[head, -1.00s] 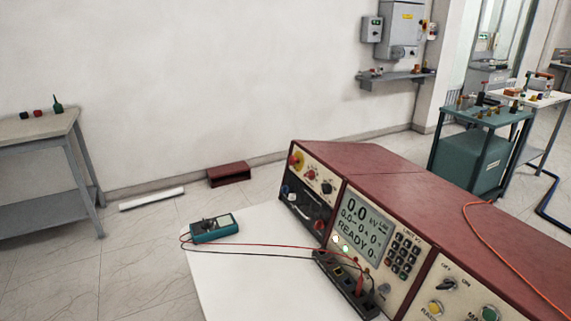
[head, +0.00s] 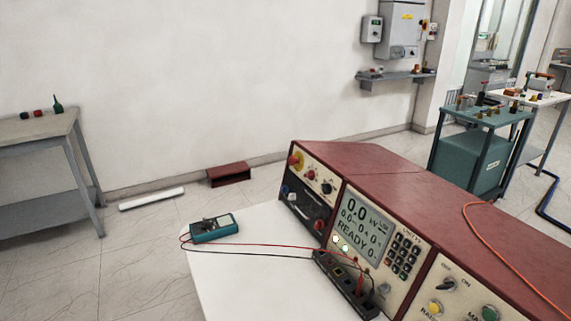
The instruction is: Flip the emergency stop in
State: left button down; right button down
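The emergency stop (head: 296,160) is a red knob on a yellow round plate at the upper left of the front panel of a dark red test set (head: 380,170). Its knob sticks out from the panel. I cannot tell at this size whether it is pressed or released. The screen (head: 362,226) on the test set reads 0.0 kV and READY. Neither of my grippers shows in the head view.
The test set stands on a white table (head: 235,282) with a teal multimeter (head: 214,229) and its leads. A grey bench (head: 40,125) stands at the left. A red box (head: 229,174) and white bar (head: 151,199) lie on the floor. A teal transformer (head: 470,160) stands at the right.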

aim_at(293, 159)
jog(key=j+u, duration=0.1)
jog(key=j, duration=0.85)
jog(key=i+j, duration=0.45)
jog(key=i+j+u, duration=0.1)
jog(key=i+j, duration=0.3)
jog(key=j, duration=0.3)
